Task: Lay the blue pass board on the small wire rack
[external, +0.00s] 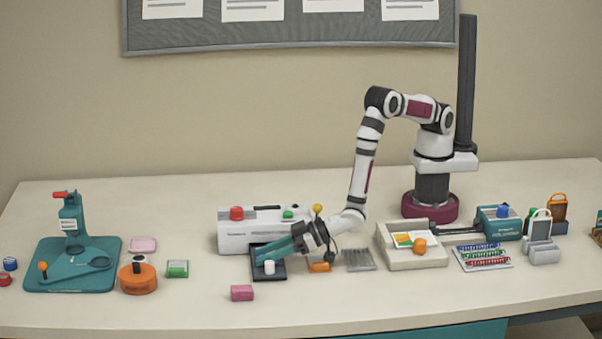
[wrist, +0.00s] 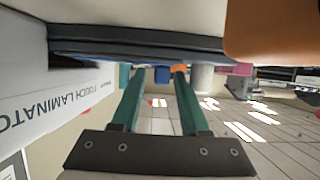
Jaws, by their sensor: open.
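My gripper (external: 263,256) reaches down-left over a dark slab (external: 280,274) in front of the laminator. Its teal fingers are apart in the wrist view (wrist: 153,72). A small blue patch (wrist: 162,75) shows between the fingertips there; I cannot tell whether it is the pass board. The dark slab's layered edge, with a bluish tint, spans the top of the wrist view (wrist: 135,42). No blue board shows clearly in the external view, where fingers cover part of the slab. The small wire rack (external: 358,260) lies flat and empty right of my gripper.
The laminator (external: 240,239) stands close behind the slab. A white peg (external: 269,267) is at the slab's front. An orange piece (external: 319,267) lies between slab and rack. A beige tray unit (external: 412,261) stands right of the rack. A pink block (external: 242,293) lies in front.

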